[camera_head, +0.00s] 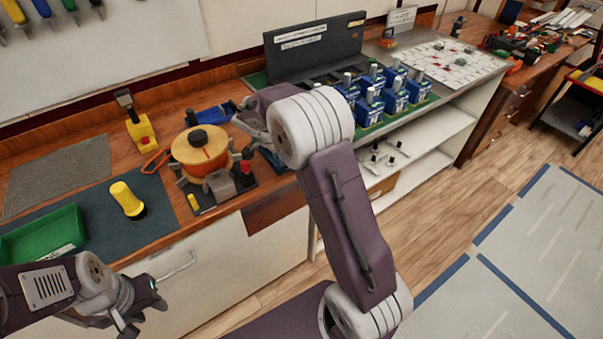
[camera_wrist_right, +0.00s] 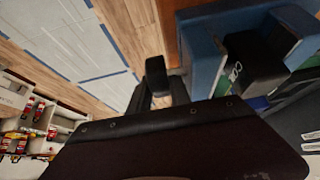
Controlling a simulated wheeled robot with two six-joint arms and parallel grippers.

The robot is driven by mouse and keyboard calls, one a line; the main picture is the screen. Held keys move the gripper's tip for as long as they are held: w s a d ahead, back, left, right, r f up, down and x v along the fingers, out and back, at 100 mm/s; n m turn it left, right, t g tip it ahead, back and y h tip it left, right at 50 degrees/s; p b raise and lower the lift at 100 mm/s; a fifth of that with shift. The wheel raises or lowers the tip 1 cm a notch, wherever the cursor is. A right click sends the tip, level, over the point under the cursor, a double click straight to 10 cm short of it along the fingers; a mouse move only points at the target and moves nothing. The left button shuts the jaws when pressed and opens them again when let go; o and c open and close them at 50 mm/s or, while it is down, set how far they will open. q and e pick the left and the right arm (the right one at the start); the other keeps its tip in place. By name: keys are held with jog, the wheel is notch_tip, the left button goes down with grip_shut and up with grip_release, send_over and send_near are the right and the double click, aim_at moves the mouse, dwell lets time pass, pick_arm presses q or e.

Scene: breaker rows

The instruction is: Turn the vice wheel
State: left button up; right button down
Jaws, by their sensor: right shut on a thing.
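An orange, drum-like wheel (camera_head: 200,150) with a black hub on top and stubby spokes stands on the bench. It is the most wheel-like thing in view; I cannot be sure it is the vice wheel. A dark base with a grey block (camera_head: 222,186) lies at its near side. My right gripper (camera_head: 246,121) is just right of the wheel, partly hidden by my arm. In the right wrist view it is shut on a small dark block (camera_wrist_right: 156,70) that I cannot identify. My left gripper (camera_head: 140,308) is open and empty, low in front of the bench.
Blue breakers (camera_head: 370,105) stand in rows on a green board right of my arm. A yellow-handled tool (camera_head: 127,199) and a green tray (camera_head: 45,242) lie at the left. The floor at right is clear.

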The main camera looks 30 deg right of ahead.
jog(key=h+b, duration=0.1)
jog(key=b, duration=0.1)
jog(key=h+b, duration=0.2)
jog(key=b, duration=0.1)
jog(key=h+b, duration=0.1)
jog(key=b, duration=0.2)
jog(key=shift+a+f+h, duration=0.2)
jog(key=shift+a+h, duration=0.1)
jog(key=shift+r+h+b, duration=0.25)
jog(key=shift+h+b, duration=0.35)
jog(key=shift+b, duration=0.65)
jog(key=c, duration=1.3)
grip_release()
jog(key=shift+o, duration=0.5)
jog(key=shift+s+r, duration=0.1)
